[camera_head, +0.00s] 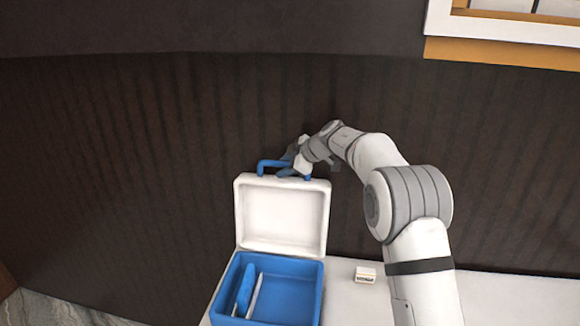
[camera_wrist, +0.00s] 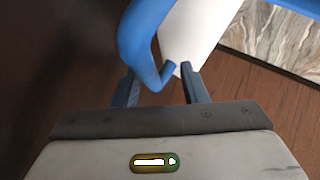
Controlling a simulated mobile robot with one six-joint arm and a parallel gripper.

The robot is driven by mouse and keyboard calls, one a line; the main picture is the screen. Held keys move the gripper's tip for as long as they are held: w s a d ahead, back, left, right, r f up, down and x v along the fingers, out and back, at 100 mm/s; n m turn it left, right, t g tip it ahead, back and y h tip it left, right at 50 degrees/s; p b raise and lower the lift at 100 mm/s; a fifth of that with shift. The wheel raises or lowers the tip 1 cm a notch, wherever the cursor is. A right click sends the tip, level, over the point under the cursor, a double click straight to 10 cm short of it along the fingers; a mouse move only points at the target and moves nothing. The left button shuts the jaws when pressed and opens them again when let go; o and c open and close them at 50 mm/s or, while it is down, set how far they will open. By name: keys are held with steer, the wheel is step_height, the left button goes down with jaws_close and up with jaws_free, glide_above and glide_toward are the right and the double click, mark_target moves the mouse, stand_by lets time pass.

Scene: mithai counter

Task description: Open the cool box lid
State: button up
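The cool box (camera_head: 318,290) stands on a white counter with a blue inside. Its white lid (camera_head: 284,214) is raised and stands about upright at the back of the box. A blue handle (camera_head: 262,166) sticks up from the lid's top edge. My gripper (camera_head: 291,160) is at the right part of the handle. In the wrist view the blue handle (camera_wrist: 146,45) passes in front of my gripper (camera_wrist: 160,85), and its two fingers stand apart with a bar end between or just beyond them. I cannot tell whether the fingers touch the handle.
A small white block with dark marks (camera_head: 365,275) lies on the white counter (camera_head: 345,300), right of the box. Inside the box are a blue item (camera_head: 244,290) and a thin white item (camera_head: 256,295). A dark ribbed wall (camera_head: 130,170) stands behind.

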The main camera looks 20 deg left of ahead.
steer(key=shift+d, duration=0.1)
steer(key=b+v, duration=0.1)
steer(key=v, duration=0.6)
steer(key=shift+b, duration=0.35)
steer(key=shift+s+d+r, duration=0.15)
steer(key=shift+d+r, duration=0.05)
steer(key=shift+r, duration=0.05)
